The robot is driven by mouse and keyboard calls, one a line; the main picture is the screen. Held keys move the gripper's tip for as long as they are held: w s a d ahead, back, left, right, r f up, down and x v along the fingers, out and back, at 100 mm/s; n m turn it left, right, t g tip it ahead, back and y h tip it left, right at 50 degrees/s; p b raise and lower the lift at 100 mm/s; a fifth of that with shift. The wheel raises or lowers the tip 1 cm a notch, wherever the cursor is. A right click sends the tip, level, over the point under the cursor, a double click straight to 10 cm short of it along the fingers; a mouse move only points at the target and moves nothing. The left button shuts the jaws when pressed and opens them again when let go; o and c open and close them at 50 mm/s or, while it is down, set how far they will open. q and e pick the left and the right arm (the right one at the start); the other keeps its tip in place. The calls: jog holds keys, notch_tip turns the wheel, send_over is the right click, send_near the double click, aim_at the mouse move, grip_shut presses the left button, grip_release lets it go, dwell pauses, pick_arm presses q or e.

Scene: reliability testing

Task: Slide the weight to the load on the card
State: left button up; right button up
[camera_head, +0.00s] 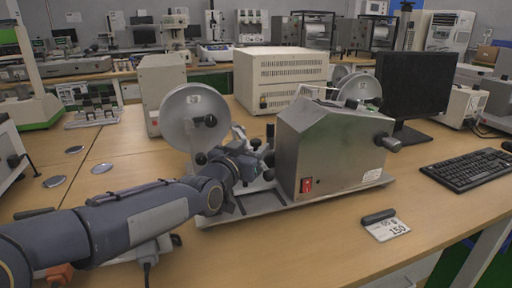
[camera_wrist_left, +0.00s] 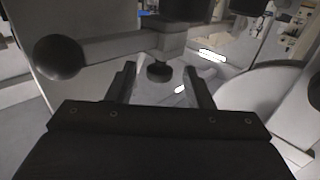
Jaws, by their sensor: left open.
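A grey steel test machine (camera_head: 330,150) with a red switch stands on a base plate, with a round disc (camera_head: 193,118) at its left. My left gripper (camera_head: 262,160) is between the disc and the housing. In the left wrist view, its two fingers (camera_wrist_left: 161,88) are open and apart. A black knob (camera_wrist_left: 160,71) under a grey block (camera_wrist_left: 170,40) shows between and beyond the fingers; I cannot tell if they touch. A bar with a black ball (camera_wrist_left: 60,57) runs left from the block. I cannot clearly tell which part is the weight. A white card (camera_head: 388,229) reading "150" lies in front.
A black bar-shaped piece (camera_head: 378,216) lies at the card's back edge. A monitor (camera_head: 418,90) and keyboard (camera_head: 470,169) are at the right. A beige box (camera_head: 280,75) stands behind. Small metal discs (camera_head: 102,168) lie on the table at the left.

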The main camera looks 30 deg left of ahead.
pick_arm(q)
jog(key=shift+w+a, duration=0.1)
jog(key=shift+w, duration=1.3)
pick_arm(e)
jog(key=shift+f, duration=0.1)
